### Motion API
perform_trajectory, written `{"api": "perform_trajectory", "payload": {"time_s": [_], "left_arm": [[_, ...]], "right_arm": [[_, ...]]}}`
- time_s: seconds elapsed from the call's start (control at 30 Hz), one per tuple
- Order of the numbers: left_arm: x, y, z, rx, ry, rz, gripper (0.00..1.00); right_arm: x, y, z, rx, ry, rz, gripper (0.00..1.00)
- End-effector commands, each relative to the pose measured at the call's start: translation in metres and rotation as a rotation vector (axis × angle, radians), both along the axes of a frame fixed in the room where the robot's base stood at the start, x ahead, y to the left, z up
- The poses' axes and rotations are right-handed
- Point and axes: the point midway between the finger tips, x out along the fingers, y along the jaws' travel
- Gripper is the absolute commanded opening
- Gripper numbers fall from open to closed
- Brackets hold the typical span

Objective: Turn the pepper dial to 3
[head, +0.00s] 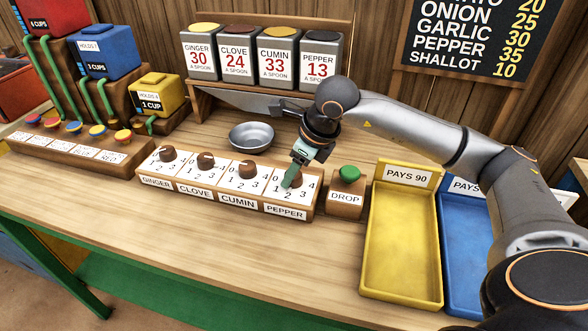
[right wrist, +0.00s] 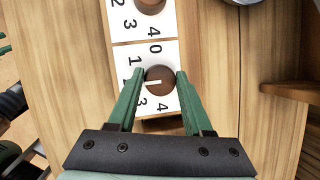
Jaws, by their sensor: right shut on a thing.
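The pepper dial (head: 297,180) is a round brown knob on a white numbered plate at the right end of the dial box (head: 231,184), above the PEPPER label (head: 285,212). My right gripper (head: 288,184) reaches down onto it and partly covers it in the head view. In the right wrist view the green fingers of the gripper (right wrist: 160,84) are shut on the pepper dial (right wrist: 160,76), one on each side. Its white pointer line points left in that view, roughly toward the 2, beside a finger. My left gripper is in neither view.
The cumin dial (head: 248,169) is the nearest neighbour on the left. The green DROP button (head: 349,174) stands close on the right, before the yellow tray (head: 401,246) and blue tray (head: 462,250). A metal bowl (head: 251,137) sits behind. The front counter is clear.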

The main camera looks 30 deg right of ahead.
Motion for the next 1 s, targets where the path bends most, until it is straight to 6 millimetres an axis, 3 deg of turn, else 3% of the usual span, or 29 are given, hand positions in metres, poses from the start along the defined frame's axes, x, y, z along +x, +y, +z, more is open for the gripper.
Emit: {"api": "perform_trajectory", "payload": {"time_s": [0.43,1.0], "left_arm": [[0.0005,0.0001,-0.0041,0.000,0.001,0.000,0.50],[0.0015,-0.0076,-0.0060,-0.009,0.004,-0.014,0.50]], "right_arm": [[0.0002,-0.0011,-0.0007,0.000,0.000,0.081,0.00],[0.0007,-0.0028,0.0005,0.000,-0.001,0.531,0.00]]}}
